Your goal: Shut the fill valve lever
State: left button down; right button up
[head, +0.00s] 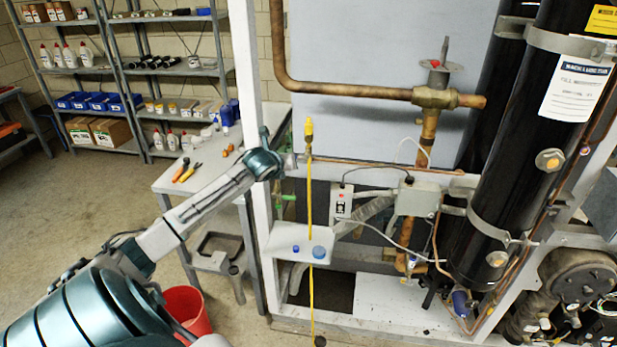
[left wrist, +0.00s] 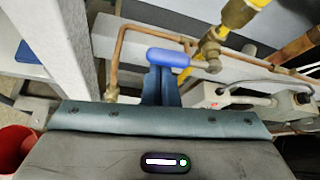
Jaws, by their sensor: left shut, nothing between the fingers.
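The fill valve shows in the left wrist view as a brass body (left wrist: 211,48) under a yellow fitting. Its blue-sleeved lever (left wrist: 168,57) points left from the body, nearly level in the picture. My left gripper (left wrist: 162,72) is shut and empty. Its fingertips are right at the lever's sleeve; I cannot tell whether they touch. In the head view my left gripper (head: 280,160) is beside the white post, left of the yellow fitting (head: 309,130). There the lever is too small or hidden to make out. My right gripper is not in view.
A yellow hose (head: 310,210) hangs from the fitting past a small white shelf (head: 286,240). Copper pipe (left wrist: 122,50) runs close around the lever. A white post (head: 246,75) and a grey bench (head: 205,160) with tools stand near my left arm. A red bucket (head: 185,308) is below.

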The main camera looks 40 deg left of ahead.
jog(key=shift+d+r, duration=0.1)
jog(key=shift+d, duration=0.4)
